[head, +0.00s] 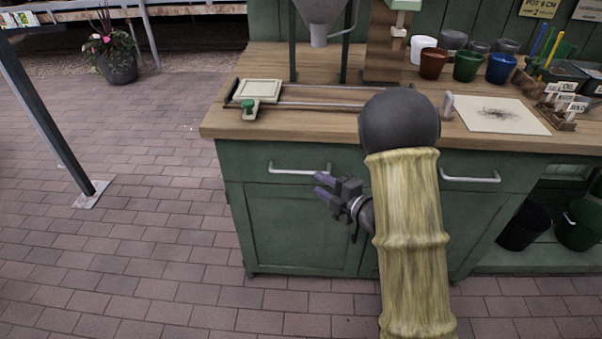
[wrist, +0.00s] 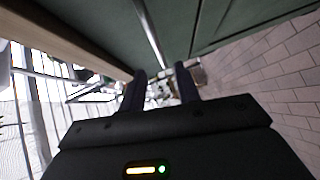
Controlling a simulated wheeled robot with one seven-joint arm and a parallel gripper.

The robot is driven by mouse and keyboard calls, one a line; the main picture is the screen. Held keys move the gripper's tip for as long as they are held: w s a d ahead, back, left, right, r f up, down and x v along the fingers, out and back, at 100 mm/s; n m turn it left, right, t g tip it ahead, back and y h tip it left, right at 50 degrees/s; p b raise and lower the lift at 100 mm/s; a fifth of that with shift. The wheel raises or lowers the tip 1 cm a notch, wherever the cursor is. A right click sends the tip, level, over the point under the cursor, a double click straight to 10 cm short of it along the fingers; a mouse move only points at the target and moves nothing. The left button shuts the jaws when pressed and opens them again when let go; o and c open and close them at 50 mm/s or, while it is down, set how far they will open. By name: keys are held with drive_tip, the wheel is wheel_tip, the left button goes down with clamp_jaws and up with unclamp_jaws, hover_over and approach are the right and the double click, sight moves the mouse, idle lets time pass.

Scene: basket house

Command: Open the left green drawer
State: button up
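The left green drawer (head: 250,165) is in the upper left of the green cabinet, under the wooden worktop. Its front looks flush with the cabinet. Its silver bar handle (head: 298,171) runs level across the front. My gripper (head: 321,186) is just below and near the right end of this handle, fingers pointing left. In the wrist view the gripper (wrist: 161,78) has its two dark fingers apart. The handle (wrist: 150,30) runs down toward the gap between the fingertips. I cannot tell if the fingers touch it.
The right drawer handle (head: 470,178) is right of my arm. A cabinet door (head: 300,232) lies below the left drawer. The worktop (head: 330,128) overhangs the drawers and bears a tray, pots and tools.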

sight(303, 173)
drive_tip(key=x, duration=0.8)
drive_tip(key=shift+w+a+b, duration=0.25)
drive_tip(key=shift+w+b, duration=0.05)
drive_tip(key=shift+b, duration=0.05)
clamp_jaws()
